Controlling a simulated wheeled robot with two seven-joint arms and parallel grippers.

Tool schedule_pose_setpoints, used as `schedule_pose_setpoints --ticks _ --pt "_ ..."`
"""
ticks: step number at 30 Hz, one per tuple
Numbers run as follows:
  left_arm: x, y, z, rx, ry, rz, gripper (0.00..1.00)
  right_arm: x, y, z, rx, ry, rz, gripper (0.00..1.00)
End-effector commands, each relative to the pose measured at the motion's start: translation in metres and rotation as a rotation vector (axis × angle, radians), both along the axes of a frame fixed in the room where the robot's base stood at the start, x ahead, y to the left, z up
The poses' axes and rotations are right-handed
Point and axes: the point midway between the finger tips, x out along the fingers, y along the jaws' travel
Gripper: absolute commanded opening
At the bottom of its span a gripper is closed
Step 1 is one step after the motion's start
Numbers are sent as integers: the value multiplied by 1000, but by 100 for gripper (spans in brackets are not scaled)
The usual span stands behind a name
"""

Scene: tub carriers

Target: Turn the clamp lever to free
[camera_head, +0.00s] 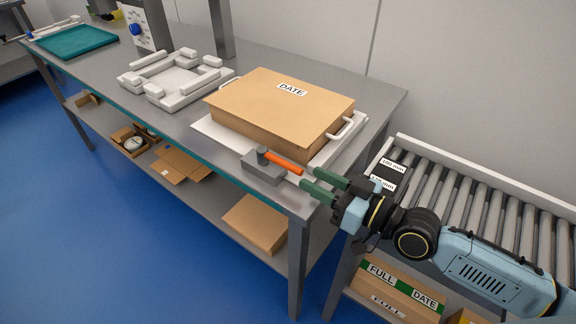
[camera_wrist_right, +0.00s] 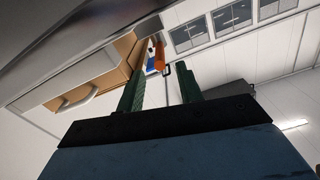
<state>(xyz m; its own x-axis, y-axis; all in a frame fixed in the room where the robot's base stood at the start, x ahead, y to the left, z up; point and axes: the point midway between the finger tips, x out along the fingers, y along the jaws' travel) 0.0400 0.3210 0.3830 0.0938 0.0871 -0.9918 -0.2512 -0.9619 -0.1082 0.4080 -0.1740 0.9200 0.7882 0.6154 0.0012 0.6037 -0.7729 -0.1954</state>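The clamp is a grey block (camera_head: 262,169) at the near right corner of the bench, beside the boxed tub. Its orange lever (camera_head: 284,163) points right, toward my right gripper. My right gripper (camera_head: 309,178) has green fingers spread apart with nothing between them. Its fingertips are just short of the lever's free end. In the right wrist view, the orange lever (camera_wrist_right: 160,54) shows beyond the gap between the open fingers (camera_wrist_right: 164,82); whether they touch it cannot be told. My left gripper is not in view.
A cardboard box (camera_head: 270,98) labelled DATE sits on a white carrier (camera_head: 214,128) with white handles, next to the clamp. A white frame fixture (camera_head: 160,92) and a teal tray (camera_head: 78,42) stand farther left. A roller conveyor (camera_head: 480,205) lies right, behind my right arm.

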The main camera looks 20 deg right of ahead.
Motion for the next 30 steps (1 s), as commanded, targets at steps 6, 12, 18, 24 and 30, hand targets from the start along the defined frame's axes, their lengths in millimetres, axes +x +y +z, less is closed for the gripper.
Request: schedule_pose_setpoints --ticks 6,12,18,24,30 --pt "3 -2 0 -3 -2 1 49 34 26 1 4 -2 -2 36" --pt "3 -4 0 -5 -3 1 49 53 41 0 0 -1 -1 36" --pt "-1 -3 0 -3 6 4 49 60 46 0 -1 1 0 36" --pt "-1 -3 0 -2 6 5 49 60 46 -1 -2 1 0 36" --pt "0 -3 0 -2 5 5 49 59 46 -1 -1 1 0 13"
